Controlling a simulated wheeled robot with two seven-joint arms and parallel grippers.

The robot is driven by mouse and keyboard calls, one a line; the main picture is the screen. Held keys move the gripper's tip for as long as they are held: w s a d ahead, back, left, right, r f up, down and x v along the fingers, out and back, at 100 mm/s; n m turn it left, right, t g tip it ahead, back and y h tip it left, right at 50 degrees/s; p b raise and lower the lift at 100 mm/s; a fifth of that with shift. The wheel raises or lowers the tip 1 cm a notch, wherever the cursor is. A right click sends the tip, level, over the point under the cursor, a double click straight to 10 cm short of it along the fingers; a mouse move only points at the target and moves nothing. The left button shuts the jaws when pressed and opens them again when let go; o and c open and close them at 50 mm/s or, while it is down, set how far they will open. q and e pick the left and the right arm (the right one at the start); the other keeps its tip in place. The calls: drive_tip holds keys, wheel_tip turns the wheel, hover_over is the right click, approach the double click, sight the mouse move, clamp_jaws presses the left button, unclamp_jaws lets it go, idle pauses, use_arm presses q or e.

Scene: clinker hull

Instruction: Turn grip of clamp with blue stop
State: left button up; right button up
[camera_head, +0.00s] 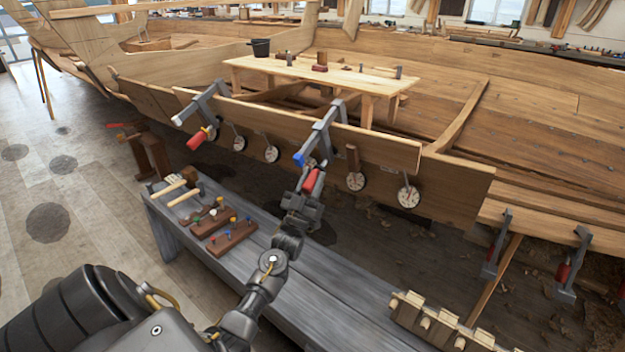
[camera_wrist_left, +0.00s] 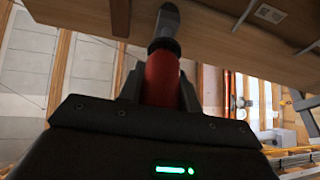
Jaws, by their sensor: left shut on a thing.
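The clamp with the blue stop (camera_head: 318,133) sits over the top edge of the hull plank, near the middle of the head view. Its blue stop (camera_head: 299,159) shows at the lower left end of its bar. Its red grip (camera_head: 311,181) hangs below the plank. My left gripper (camera_head: 308,190) reaches up from below and is shut on this red grip. The left wrist view shows the red grip (camera_wrist_left: 161,78) between the fingers, with the clamp's grey screw end (camera_wrist_left: 166,28) above it. My right gripper is not in view.
A second clamp (camera_head: 201,103) with a red grip and a white stop is on the plank to the left. Round dials (camera_head: 355,181) hang along the plank. A grey bench (camera_head: 290,285) with mallets and small tool blocks (camera_head: 231,236) lies below my arm.

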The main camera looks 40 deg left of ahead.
use_arm(q)
drive_tip(key=shift+n+y, duration=0.5)
drive_tip(key=shift+n, duration=0.1)
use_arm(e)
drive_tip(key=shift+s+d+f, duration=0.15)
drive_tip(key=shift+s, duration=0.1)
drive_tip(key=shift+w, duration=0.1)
use_arm(q)
drive_tip(key=o, duration=1)
drive_tip(key=shift+w, duration=0.1)
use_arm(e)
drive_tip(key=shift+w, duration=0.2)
use_arm(q)
drive_tip(key=shift+f, duration=0.2)
drive_tip(key=b+v, duration=0.2)
drive_tip(key=v, duration=0.8)
drive_tip(key=shift+s+d, duration=0.15)
drive_tip(key=shift+s, duration=0.25)
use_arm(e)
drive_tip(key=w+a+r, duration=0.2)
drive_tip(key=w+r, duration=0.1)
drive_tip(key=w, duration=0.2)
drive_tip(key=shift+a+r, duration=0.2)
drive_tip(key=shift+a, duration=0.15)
